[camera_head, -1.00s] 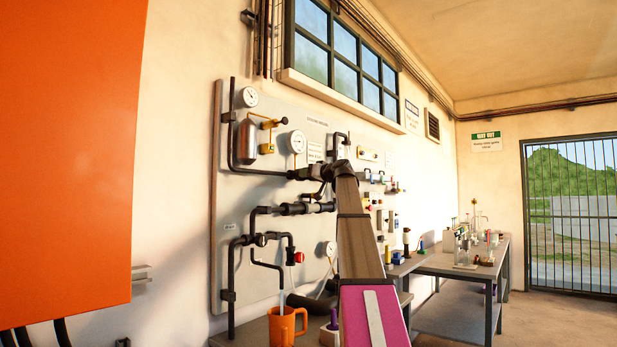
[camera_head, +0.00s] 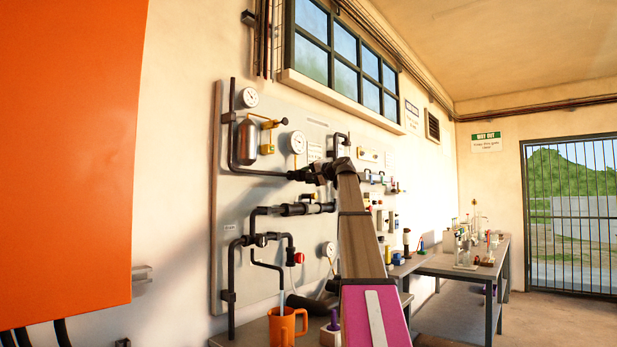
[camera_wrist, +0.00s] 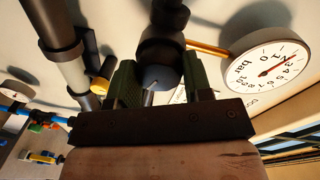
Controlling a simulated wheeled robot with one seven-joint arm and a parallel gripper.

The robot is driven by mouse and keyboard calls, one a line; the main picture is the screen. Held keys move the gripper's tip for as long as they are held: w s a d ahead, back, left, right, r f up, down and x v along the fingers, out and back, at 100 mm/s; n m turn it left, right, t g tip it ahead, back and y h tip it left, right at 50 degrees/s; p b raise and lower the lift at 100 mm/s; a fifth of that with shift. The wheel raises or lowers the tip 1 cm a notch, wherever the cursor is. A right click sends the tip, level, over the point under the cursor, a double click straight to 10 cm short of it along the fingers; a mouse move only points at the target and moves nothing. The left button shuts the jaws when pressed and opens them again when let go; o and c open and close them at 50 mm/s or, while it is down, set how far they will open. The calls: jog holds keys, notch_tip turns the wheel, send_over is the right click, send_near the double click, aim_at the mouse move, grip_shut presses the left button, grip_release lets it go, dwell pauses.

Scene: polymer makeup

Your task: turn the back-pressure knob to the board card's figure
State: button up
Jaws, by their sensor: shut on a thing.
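The back-pressure knob (camera_wrist: 160,77) is a dark round knob with a pale mark on its face, in the middle of the wrist view. My gripper (camera_wrist: 158,84) has a green finger on each side of it and is shut on it. In the head view my gripper (camera_head: 322,172) is at the pipework on the grey board (camera_head: 262,200), and the knob is hidden there. A white gauge (camera_wrist: 267,62) marked "bar" with a red needle is right of the knob; its exact reading is unclear. A small white card (camera_head: 315,151) is on the board, too small to read.
Dark pipes (camera_head: 250,262) run across the board, with a steel cylinder (camera_head: 246,138) at its upper left. An orange mug (camera_head: 287,326) stands on the bench below. A second bench with glassware (camera_head: 467,252) is at the right. An orange panel (camera_head: 65,150) fills the left foreground.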

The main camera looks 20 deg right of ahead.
jog(key=shift+m+y, duration=0.4)
jog(key=shift+m, duration=3)
jog(key=o, duration=0.9)
jog(key=v, duration=1.1)
jog(key=shift+w+r, duration=0.15)
